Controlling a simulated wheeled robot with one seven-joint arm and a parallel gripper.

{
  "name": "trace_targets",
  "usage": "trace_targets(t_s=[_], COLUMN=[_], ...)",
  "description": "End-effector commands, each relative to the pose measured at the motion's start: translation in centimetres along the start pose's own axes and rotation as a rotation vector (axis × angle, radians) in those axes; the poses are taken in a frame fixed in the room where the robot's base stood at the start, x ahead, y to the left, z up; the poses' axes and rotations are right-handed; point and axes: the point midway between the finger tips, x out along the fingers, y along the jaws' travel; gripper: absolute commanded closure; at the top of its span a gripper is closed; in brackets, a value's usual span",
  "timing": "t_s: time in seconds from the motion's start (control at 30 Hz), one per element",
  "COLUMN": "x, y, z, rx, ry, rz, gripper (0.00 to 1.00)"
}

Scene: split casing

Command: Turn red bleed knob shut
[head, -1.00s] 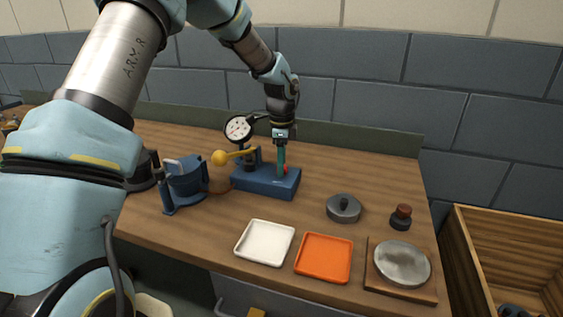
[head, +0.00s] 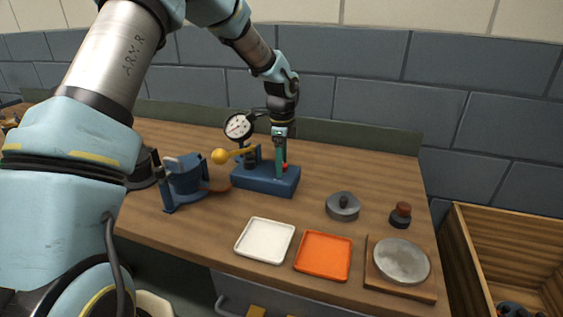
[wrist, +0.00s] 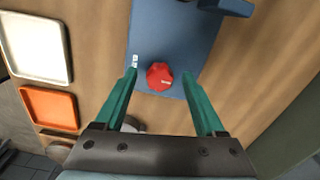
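The red bleed knob (wrist: 160,77) sits on the blue block of the pump (wrist: 172,40) in the wrist view. It has a small white mark on its lower right side. My gripper (wrist: 159,73) is open, with one green finger on each side of the knob and a visible gap to both. In the head view my gripper (head: 281,172) points down at the right part of the blue base (head: 255,183). The knob (head: 285,166) is partly hidden there behind a finger. A round dial gauge (head: 238,126) and a yellow-balled lever (head: 220,157) stand on the left.
A blue vise-like stand (head: 184,185) is left of the pump. A white tray (head: 264,241), an orange tray (head: 323,256), a grey lidded disc (head: 343,209), a brown-topped stamp (head: 401,216) and a board with a disc (head: 428,290) lie in front and right. A wooden crate (head: 465,240) stands at far right.

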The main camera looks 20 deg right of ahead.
Motion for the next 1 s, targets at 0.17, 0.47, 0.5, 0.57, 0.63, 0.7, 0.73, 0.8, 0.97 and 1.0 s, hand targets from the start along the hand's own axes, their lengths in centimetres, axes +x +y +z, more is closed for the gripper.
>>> trace_targets(t_s=[0.17, 0.47, 0.5, 0.57, 0.63, 0.7, 0.73, 0.8, 0.97, 1.0], x=[0.0, -2.9, -3.6, -4.9, -6.3, -7.6, -8.1, -9.1, -10.5, -10.7], y=[0.0, -0.1, -0.1, -0.1, -0.1, -0.1, -0.1, -0.1, 0.0, 0.0], z=[0.0, 0.1, 0.0, 0.0, 0.0, 0.0, 0.0, 0.0, 0.0, 0.0], rx=[-0.001, -0.002, -0.001, -0.002, -0.002, -0.001, -0.001, -0.001, -0.001, -0.001], ry=[0.000, 0.000, 0.000, 0.000, -0.001, 0.000, 0.001, 0.000, 0.000, 0.000], rz=[0.000, -0.006, -0.005, -0.005, -0.005, -0.004, -0.004, -0.003, -0.001, 0.000], gripper=[0.28, 0.28, 0.28, 0.28, 0.28, 0.28, 0.28, 0.28, 0.28, 0.28])
